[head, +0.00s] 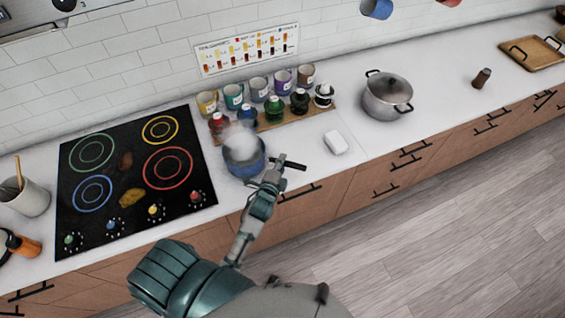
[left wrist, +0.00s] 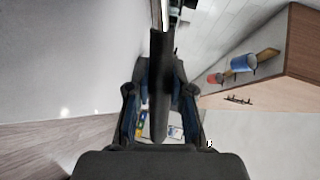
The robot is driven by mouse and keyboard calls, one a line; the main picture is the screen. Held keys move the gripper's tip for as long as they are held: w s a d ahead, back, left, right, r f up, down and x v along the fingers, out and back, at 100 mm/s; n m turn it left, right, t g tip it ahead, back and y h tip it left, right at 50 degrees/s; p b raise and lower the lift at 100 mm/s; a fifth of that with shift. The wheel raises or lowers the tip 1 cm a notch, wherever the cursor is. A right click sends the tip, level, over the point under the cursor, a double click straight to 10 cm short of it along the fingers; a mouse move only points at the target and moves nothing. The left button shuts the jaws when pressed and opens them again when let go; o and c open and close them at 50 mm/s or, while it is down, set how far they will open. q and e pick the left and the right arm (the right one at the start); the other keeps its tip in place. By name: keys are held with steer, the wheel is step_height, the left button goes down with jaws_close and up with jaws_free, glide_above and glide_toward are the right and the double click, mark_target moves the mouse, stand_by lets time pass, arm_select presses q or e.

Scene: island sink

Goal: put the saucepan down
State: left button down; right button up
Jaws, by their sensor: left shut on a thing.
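The blue saucepan (head: 243,162) is in the head view, right of the black cooktop, over the white counter near its front edge. It looks upright, and pale steam rises from it. I cannot tell whether its base touches the counter. My left gripper (head: 272,177) is at the saucepan's right side, shut on its dark handle. In the left wrist view, the dark handle (left wrist: 160,95) runs between the two fingers of my left gripper (left wrist: 160,115). The saucepan's body is not clear there. My right gripper is not in view.
The cooktop (head: 130,215) has coloured rings, with brown pieces of food on it. Clear counter lies between pot and pepper mill (head: 482,78).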

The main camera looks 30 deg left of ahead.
arm_select(q)
steer(key=c, duration=1.3)
jaws_free()
steer(key=shift+d, duration=0.15)
steer(key=shift+o, duration=1.3)
steer(key=shift+d, duration=0.25)
steer(key=shift+d+r, duration=0.15)
steer(key=shift+d, duration=0.55)
steer(key=shift+s+d, duration=0.1)
steer(key=shift+s, duration=0.1)
steer(key=shift+b+v, duration=0.5)
steer(key=shift+v, duration=5.35)
steer(key=s+d+f+n+g+h, duration=0.1)
steer(key=s+d+f+n+g, duration=0.2)
steer(key=f, duration=1.5)
steer(key=s+f+n+g+h, duration=0.2)
steer(key=s+f+g, duration=0.25)
steer(key=f, duration=1.35)
steer(key=s+a+f+n+g, duration=0.2)
steer(key=s+f+n+g, duration=0.1)
steer(key=s+f, duration=0.6)
steer(key=s+a+f+n+g, duration=0.2)
steer(key=s+f+n+g, duration=0.2)
steer(key=s+f, duration=0.6)
steer(key=s, duration=0.8)
steer(key=shift+a+y, duration=0.15)
steer(key=shift+y, duration=0.25)
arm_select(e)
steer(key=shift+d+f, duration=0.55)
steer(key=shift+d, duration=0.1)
